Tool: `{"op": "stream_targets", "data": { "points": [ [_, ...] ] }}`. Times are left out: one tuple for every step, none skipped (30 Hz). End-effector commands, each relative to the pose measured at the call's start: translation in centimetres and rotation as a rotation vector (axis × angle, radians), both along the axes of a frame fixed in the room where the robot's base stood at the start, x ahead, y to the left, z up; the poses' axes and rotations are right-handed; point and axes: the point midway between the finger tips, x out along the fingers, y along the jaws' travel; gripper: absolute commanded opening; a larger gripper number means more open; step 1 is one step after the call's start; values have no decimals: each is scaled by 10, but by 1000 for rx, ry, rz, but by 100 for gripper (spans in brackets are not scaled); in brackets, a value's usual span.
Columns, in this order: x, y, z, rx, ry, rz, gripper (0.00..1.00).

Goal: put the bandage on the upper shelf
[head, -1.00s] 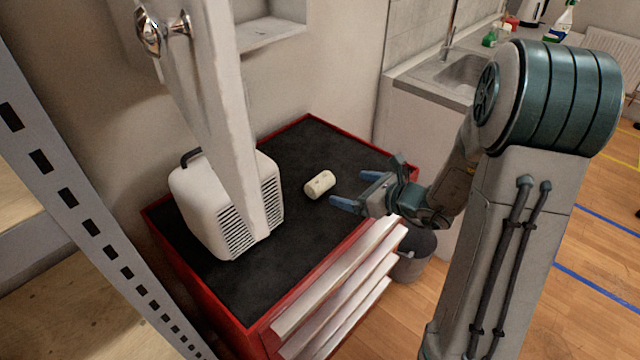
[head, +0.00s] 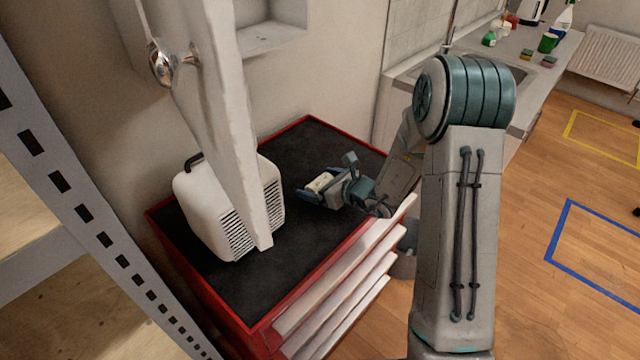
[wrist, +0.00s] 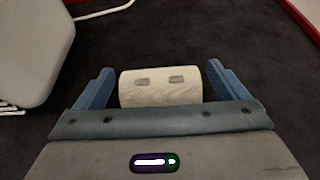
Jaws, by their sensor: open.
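The bandage (wrist: 160,88) is a cream roll with two small metal clips, lying on its side on the black top of the red tool cabinet. In the wrist view it sits between the two blue fingers of my gripper (wrist: 160,85), with a gap on each side. My gripper is open. In the head view the gripper (head: 316,188) is low over the cabinet top, around the bandage (head: 319,182), partly hiding it. At the left edge stands a metal rack with wooden shelves (head: 30,285); I cannot tell which one is the upper shelf.
A white vented box with a dark handle (head: 205,212) stands on the cabinet top (head: 300,255), left of my gripper. A pale open door (head: 225,130) hangs in front of the box. A sink counter (head: 530,75) is at the back right.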

Motion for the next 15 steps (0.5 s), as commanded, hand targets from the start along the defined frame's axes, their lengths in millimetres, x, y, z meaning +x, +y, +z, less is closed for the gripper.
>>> {"op": "stream_targets", "data": {
  "points": [
    [0, 1, 0, 0, 0, 0, 93],
    [0, 1, -1, 0, 0, 0, 93],
    [0, 0, -1, 0, 0, 0, 93],
    [0, 0, -1, 0, 0, 0, 93],
    [0, 0, -1, 0, 0, 0, 93],
    [0, 0, -1, 0, 0, 0, 93],
    [0, 0, -1, 0, 0, 0, 85],
    [0, 0, -1, 0, 0, 0, 77],
    [0, 0, -1, 0, 0, 0, 66],
    [0, 0, -1, 0, 0, 0, 57],
    [0, 0, -1, 0, 0, 0, 49],
    [0, 0, -1, 0, 0, 0, 46],
    [0, 0, -1, 0, 0, 0, 46],
    [0, 0, 0, 0, 0, 0, 42],
    [0, 0, 0, 0, 0, 0, 42]
  ]
}}
